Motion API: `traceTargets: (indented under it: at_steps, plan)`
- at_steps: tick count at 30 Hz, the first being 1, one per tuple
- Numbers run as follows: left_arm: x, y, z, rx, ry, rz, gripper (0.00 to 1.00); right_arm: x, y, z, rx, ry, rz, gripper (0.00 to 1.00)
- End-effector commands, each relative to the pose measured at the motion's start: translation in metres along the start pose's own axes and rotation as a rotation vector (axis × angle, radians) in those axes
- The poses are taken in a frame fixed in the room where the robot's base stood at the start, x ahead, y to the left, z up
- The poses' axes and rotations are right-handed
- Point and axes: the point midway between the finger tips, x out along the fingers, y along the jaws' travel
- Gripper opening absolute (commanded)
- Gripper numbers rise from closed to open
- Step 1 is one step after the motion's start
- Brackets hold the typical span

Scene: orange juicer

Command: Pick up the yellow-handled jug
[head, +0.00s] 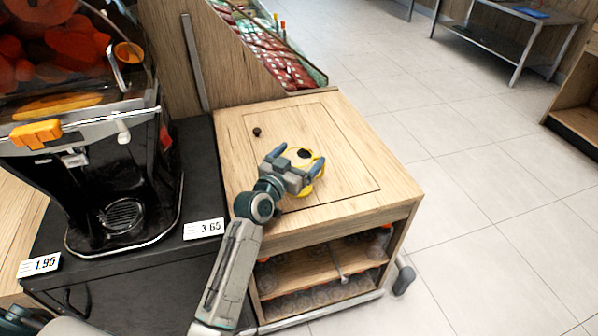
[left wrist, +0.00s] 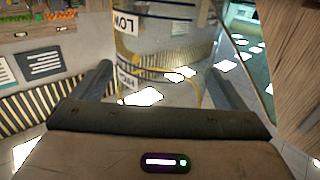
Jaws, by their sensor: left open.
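The yellow-handled jug (head: 293,154) stands on the wooden cabinet top in the head view, largely hidden by my left gripper. Its yellow parts show around and between the fingers. My left gripper (head: 294,162) is open, with one finger on each side of the jug. My right gripper is not in view.
A black orange juicer (head: 120,190) stands on a dark counter to the left, with price cards (head: 203,228). A small dark knob (head: 257,132) is on the wooden top (head: 350,185). Shelves of containers (head: 320,290) lie below. Tiled floor is free on the right.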

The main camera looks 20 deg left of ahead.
Motion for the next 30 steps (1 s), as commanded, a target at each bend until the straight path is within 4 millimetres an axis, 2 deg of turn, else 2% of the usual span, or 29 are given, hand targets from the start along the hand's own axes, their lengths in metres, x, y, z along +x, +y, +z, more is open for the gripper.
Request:
traceTargets:
  at_steps: [6, 15, 25, 30]
  plan:
    - [0.000, 0.000, 0.000, 0.001, 0.000, 0.000, 0.92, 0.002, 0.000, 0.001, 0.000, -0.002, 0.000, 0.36]
    - [0.000, 0.000, 0.000, 0.001, 0.000, 0.000, 0.33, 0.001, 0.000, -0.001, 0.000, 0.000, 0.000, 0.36]
    - [0.000, 0.000, -0.003, 0.002, 0.001, 0.000, 0.31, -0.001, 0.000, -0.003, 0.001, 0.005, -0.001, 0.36]
    - [0.000, 0.000, -0.018, 0.003, 0.005, 0.000, 0.31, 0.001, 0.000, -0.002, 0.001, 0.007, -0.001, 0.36]
